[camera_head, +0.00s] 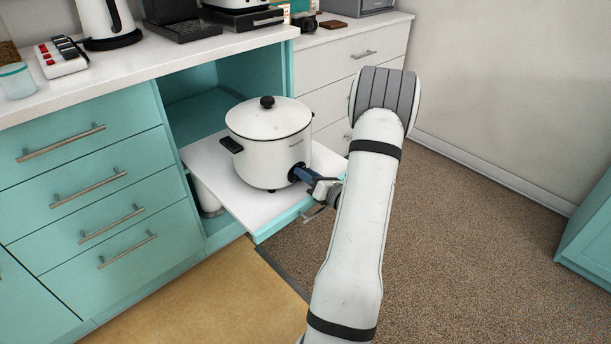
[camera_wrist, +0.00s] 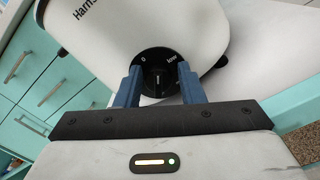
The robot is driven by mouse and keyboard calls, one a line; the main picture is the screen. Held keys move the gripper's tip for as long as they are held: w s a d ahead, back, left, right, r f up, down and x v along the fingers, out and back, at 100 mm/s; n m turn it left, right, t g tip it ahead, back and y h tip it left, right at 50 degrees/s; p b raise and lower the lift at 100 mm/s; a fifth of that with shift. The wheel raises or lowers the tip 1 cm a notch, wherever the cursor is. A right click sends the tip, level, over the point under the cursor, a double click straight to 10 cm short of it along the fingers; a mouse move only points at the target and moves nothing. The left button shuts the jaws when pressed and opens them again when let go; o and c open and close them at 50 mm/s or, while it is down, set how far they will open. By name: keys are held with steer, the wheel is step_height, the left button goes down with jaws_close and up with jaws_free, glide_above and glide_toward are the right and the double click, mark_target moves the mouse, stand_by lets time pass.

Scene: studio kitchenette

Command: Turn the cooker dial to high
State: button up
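The rest of the dial's marks are hidden or unreadable, and I cannot tell which mark the grip points to. My gripper (camera_wrist: 159,72) has its blue fingers apart, one on each side of the dial's raised grip, with a visible gap on both sides. In the head view, my gripper (camera_head: 301,174) reaches the cooker's front right.
Teal drawers (camera_head: 85,175) with bar handles stand left of the shelf. The white counter (camera_head: 150,62) above holds a kettle (camera_head: 103,20) and other appliances. White drawers (camera_head: 345,65) stand behind. Open carpet (camera_head: 460,230) lies to the right.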

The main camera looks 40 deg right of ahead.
steer(key=o, duration=0.3)
steer(key=shift+a, duration=0.1)
steer(key=s+p, duration=0.1)
steer(key=s, duration=0.6)
steer(key=shift+s+d+p, duration=0.3)
steer(key=shift+s+p, duration=0.1)
